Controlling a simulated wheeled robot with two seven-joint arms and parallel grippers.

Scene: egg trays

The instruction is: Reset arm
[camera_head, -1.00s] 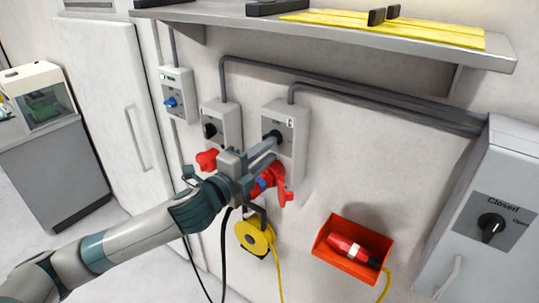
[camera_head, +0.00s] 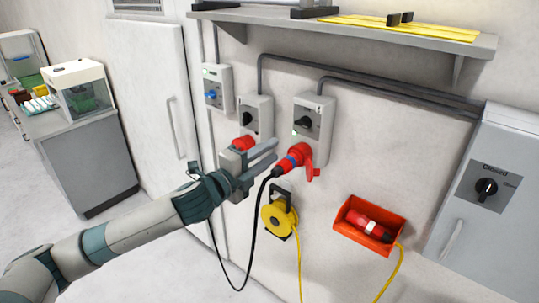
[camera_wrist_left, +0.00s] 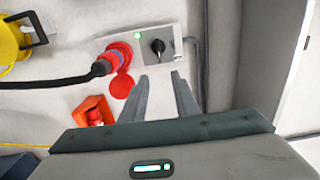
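My left gripper (camera_head: 271,156) is open and empty. It hangs in front of the wall, left of the red plug (camera_head: 289,163) and below the switch boxes, touching neither as far as I can see. In the left wrist view its two fingers (camera_wrist_left: 161,90) are apart with nothing between them. The right switch box (camera_head: 325,115) has a black knob (camera_head: 304,122) and a lit green lamp. The red plug sits in the socket under it, with a black cable. The plug also shows in the left wrist view (camera_wrist_left: 107,62). My right gripper is not in view.
A middle switch box (camera_head: 256,105) and a smaller left box (camera_head: 217,87) are on the wall. A yellow cable reel (camera_head: 275,218) and a red-orange bin (camera_head: 347,235) hang below. A shelf (camera_head: 420,35) juts out above. A grey cabinet (camera_head: 480,200) stands right.

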